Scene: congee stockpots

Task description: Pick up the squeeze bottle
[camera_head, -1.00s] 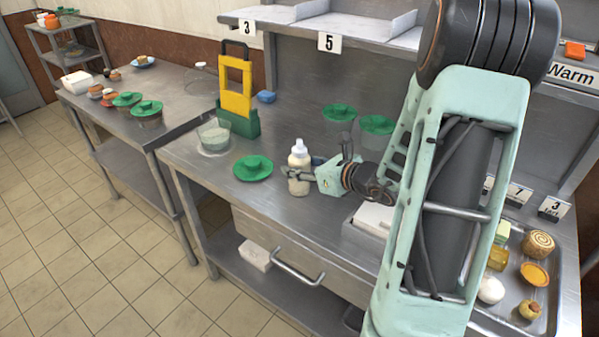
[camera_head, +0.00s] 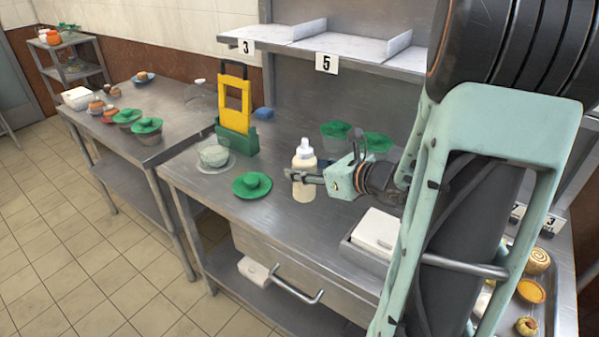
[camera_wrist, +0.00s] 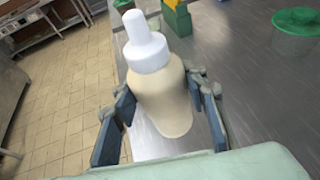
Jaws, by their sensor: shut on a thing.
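The squeeze bottle (camera_head: 304,188) is cream-coloured with a white cap and nozzle. It is upright, near the front part of the steel table (camera_head: 290,225), and appears to be a little above the top. My gripper (camera_head: 303,176) is shut on its body from the right side. In the wrist view the bottle (camera_wrist: 163,95) stands between the two fingers of my gripper (camera_wrist: 161,112), tilted slightly in the picture. One finger lies along each side of it.
A green lid (camera_head: 251,186) and a glass bowl (camera_head: 214,156) are left of the bottle. A yellow-and-green stand (camera_head: 236,112) is behind them. Green-lidded containers (camera_head: 378,143) stand behind my gripper. A white box (camera_head: 378,232) is front right. A shelf (camera_head: 345,50) overhangs the back.

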